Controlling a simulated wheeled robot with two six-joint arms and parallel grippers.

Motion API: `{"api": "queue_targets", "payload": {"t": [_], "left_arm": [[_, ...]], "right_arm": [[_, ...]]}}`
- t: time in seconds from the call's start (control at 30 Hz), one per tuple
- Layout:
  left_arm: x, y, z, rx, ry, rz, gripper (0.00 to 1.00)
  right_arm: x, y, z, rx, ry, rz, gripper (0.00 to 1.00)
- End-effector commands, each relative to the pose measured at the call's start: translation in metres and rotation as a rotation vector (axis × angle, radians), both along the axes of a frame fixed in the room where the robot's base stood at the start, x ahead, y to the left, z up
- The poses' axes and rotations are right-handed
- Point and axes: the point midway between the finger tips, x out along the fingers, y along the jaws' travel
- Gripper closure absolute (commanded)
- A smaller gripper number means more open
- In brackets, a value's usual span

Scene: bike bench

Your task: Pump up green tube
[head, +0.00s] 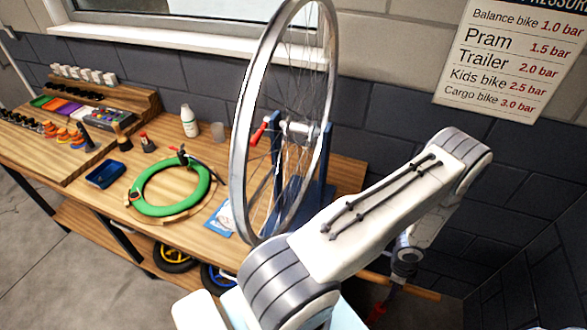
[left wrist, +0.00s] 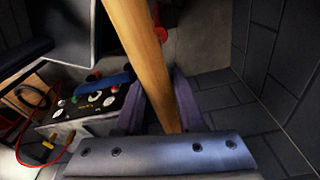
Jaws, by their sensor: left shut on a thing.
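The green tube (head: 150,206) lies as a ring on a round wooden board on the bench in the head view, with a dark fitting at its upper edge. My left gripper (head: 404,270) is at the lower right, past the bench's right end, small and partly hidden by my own arm. It is shut on a wooden handle (head: 425,293), a bar that also runs through the left wrist view (left wrist: 147,55). A dark and red part (head: 378,312) shows below the handle. How handle and part join is hidden. My right gripper is in neither view.
A wheel (head: 240,150) in a blue stand rises mid-bench. A blue tray (head: 105,174), white bottle (head: 188,121) and cup stand near the tube. The left wrist view shows a box with knobs (left wrist: 85,112) and a red hose (left wrist: 20,142). Dark brick walls close the right.

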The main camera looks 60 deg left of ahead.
Motion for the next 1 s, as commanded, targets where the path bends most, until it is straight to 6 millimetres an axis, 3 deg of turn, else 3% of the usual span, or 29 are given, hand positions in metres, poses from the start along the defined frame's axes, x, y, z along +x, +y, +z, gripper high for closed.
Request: {"api": "queue_targets", "payload": {"t": [0.03, 0.77, 1.0], "left_arm": [[-0.008, -0.001, -0.019, 0.001, 0.016, -0.011, 1.00], [-0.008, -0.002, -0.135, 0.000, 0.017, -0.012, 1.00], [-0.008, -0.002, -0.128, 0.001, 0.016, -0.012, 1.00]], "right_arm": [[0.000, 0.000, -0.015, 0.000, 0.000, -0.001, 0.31], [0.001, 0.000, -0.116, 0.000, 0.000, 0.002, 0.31], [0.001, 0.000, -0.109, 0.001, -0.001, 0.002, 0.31]]}}
